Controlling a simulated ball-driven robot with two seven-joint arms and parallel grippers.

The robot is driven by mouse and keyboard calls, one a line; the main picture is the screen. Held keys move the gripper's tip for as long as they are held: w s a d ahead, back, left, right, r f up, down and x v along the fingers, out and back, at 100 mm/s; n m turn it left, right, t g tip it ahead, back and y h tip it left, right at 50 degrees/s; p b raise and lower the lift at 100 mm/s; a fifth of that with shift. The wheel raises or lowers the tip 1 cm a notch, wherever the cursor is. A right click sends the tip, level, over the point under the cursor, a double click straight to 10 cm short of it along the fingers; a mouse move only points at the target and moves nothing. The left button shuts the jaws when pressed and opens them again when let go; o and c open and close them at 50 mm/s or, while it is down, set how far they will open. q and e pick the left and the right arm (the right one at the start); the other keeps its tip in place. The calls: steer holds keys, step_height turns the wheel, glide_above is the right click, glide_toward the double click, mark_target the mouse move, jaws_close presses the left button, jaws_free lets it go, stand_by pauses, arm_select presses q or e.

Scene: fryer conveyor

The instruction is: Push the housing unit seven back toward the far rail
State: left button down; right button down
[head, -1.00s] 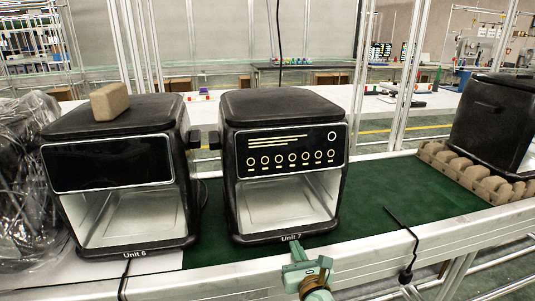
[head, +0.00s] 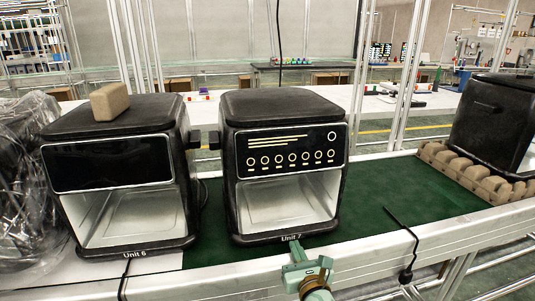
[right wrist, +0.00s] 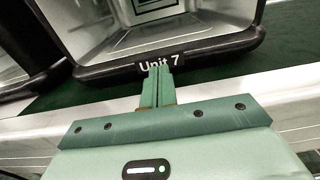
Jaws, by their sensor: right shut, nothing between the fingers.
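The black housing labelled Unit 7 (head: 284,111) stands upright on the green conveyor belt (head: 385,213), its open silver front facing me and its lit panel showing yellow marks. Its lower front edge also shows in the right wrist view (right wrist: 225,46). My right gripper (head: 296,247) is shut and empty. Its fingertips (right wrist: 158,72) are at the Unit 7 label on the front bottom edge; they look to be touching it, but a small gap cannot be ruled out. My left gripper is not in view.
Unit 6 (head: 117,207) stands close to the left with a brown block (head: 110,101) on top. A plastic-wrapped item (head: 28,180) is at far left. A cardboard tray (head: 470,178) beside another black unit (head: 493,128) is at right. A black cable (head: 402,222) crosses the near rail (head: 375,252).

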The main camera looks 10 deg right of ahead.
steer(key=shift+w, duration=0.2)
steer(key=shift+w+b, duration=0.3)
steer(key=shift+w, duration=0.75)
steer(key=shift+w+r, duration=0.1)
steer(key=shift+s, duration=0.5)
steer(key=shift+s+p, duration=0.65)
steer(key=shift+s, duration=1.75)
